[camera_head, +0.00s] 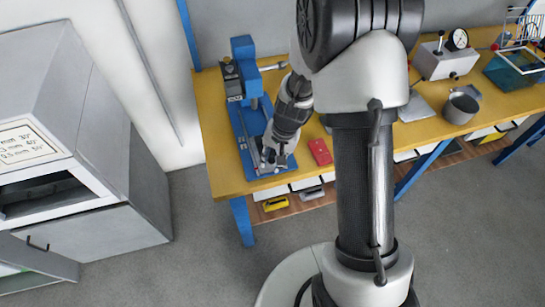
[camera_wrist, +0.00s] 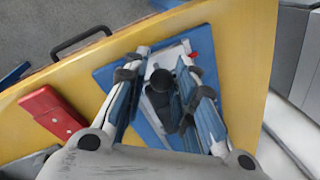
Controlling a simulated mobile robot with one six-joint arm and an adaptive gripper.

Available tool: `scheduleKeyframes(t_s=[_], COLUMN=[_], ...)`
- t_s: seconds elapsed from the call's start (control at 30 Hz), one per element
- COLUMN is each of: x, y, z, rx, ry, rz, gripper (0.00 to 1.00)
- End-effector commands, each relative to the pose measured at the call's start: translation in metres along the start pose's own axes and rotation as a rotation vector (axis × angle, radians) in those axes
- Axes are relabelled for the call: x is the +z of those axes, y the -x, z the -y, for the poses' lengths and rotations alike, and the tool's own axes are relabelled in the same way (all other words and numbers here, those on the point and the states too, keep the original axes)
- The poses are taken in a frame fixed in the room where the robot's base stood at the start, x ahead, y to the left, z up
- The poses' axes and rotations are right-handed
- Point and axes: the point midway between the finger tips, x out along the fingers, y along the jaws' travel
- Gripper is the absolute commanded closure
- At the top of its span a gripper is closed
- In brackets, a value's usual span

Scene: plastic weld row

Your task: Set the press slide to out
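The blue press (camera_head: 243,65) stands at the left end of the yellow bench, its blue base plate (camera_head: 243,133) running toward the front edge. In the wrist view, the base (camera_wrist: 104,78) carries a pale slide plate (camera_wrist: 172,54) with a small red mark beside it. A black knob or handle (camera_wrist: 161,80) stands on the slide. My gripper (camera_head: 268,158) is low over the front of the base. In the wrist view my gripper (camera_wrist: 163,50) has its fingers apart, one either side of the black handle. I cannot tell whether they touch it. My arm hides part of the base.
A red box-like object (camera_head: 320,152) lies right of the press base; it also shows in the wrist view (camera_wrist: 52,110). A metal pot (camera_head: 460,108) and a dial gauge unit (camera_head: 445,60) stand farther right. A grey cabinet (camera_head: 75,150) stands left of the bench.

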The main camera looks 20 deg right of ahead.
Motion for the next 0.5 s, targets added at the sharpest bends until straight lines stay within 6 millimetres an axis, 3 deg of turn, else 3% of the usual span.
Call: scheduleKeyframes(t_s=[0.23, 0.5], x=[0.0008, -0.0007], y=[-0.0009, 0.0000], z=[-0.0004, 0.0005], rx=[0.001, -0.001], ry=[0.000, 0.001], rz=[0.002, -0.002], gripper=[0.60, 0.60])
